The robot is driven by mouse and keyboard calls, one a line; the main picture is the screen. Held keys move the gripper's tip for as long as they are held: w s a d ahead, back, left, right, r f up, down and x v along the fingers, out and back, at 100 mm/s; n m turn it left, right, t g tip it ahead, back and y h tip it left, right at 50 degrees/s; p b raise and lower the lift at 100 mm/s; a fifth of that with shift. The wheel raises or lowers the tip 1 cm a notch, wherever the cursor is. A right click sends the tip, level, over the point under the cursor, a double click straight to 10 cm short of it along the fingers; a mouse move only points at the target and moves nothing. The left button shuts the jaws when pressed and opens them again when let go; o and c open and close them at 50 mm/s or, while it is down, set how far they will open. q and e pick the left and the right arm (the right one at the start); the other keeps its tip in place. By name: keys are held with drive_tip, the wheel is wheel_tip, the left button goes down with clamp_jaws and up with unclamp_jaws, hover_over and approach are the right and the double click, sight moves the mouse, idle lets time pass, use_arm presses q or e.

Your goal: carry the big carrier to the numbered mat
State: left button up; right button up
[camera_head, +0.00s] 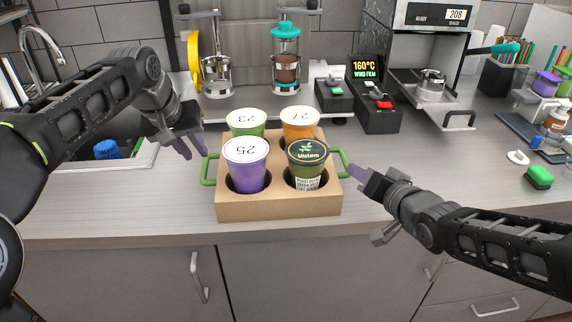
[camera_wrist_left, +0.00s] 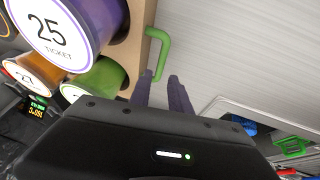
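The big carrier (camera_head: 278,207) is a tan cardboard box with green side handles, standing on the counter. It holds a purple cup marked 25 (camera_head: 247,176), a dark green Mistavo cup (camera_head: 307,165), a green cup (camera_head: 246,124) and an orange cup (camera_head: 299,124). My left gripper (camera_head: 190,150) is open and empty, just left of the left handle (camera_head: 208,168). That handle also shows in the left wrist view (camera_wrist_left: 160,48), just ahead of the fingertips (camera_wrist_left: 162,78). I see no numbered mat.
A sink with a blue item (camera_head: 106,149) lies at left. Dispensers, a control box (camera_head: 377,112) and the sealer (camera_head: 432,85) stand behind. Counter between carrier and pad is mostly clear.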

sight(205, 163)
use_arm(q)
drive_tip(key=shift+w, duration=0.2)
use_arm(e)
drive_tip(key=shift+w+d+f, duration=0.1)
drive_tip(key=shift+w, duration=0.1)
use_arm(q)
drive_tip(key=shift+s, duration=0.1)
use_arm(e)
drive_tip(key=shift+s, duration=0.1)
